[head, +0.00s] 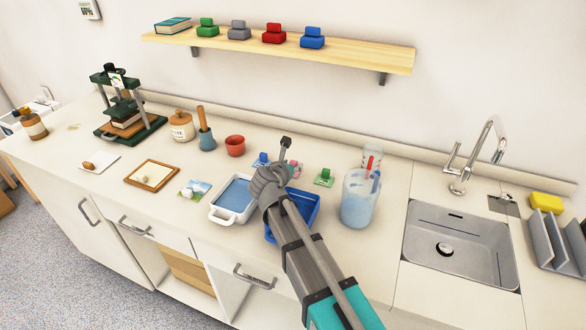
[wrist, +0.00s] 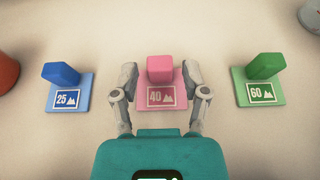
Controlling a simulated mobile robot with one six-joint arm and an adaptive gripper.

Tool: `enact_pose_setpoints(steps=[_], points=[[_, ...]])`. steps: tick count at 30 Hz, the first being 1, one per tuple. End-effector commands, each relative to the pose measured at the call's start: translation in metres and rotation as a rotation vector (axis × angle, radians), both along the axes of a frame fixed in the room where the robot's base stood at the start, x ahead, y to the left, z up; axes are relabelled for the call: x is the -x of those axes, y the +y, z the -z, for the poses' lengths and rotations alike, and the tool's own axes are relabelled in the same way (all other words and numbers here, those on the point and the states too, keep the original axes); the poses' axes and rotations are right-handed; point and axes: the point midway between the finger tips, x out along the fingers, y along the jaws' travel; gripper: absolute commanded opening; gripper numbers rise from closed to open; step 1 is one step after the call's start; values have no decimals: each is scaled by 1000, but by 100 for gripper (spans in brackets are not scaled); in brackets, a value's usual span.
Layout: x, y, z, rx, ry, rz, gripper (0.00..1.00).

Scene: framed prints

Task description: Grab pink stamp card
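The pink stamp card (wrist: 161,97), marked 40 with a mountain picture and bearing a raised pink block (wrist: 160,68), lies on the counter in the middle of the wrist view. My gripper (wrist: 160,78) is open, with one finger on each side of the pink block and a gap on both sides. In the head view my gripper (head: 288,152) is over the back of the counter, and the pink card (head: 295,169) shows only partly behind it.
A blue card marked 25 (wrist: 67,95) lies left and a green card marked 60 (wrist: 262,92) lies right, with bare counter between. A blue tray (head: 309,212), white tray (head: 226,216) and water jug (head: 358,205) stand near my arm. A shelf (head: 345,55) hangs above.

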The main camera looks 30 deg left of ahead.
Motion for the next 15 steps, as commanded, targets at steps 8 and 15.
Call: enact_pose_setpoints(steps=[8,15], points=[[0,0,0,0,0,0,8],[0,0,0,0,0,0,8]])
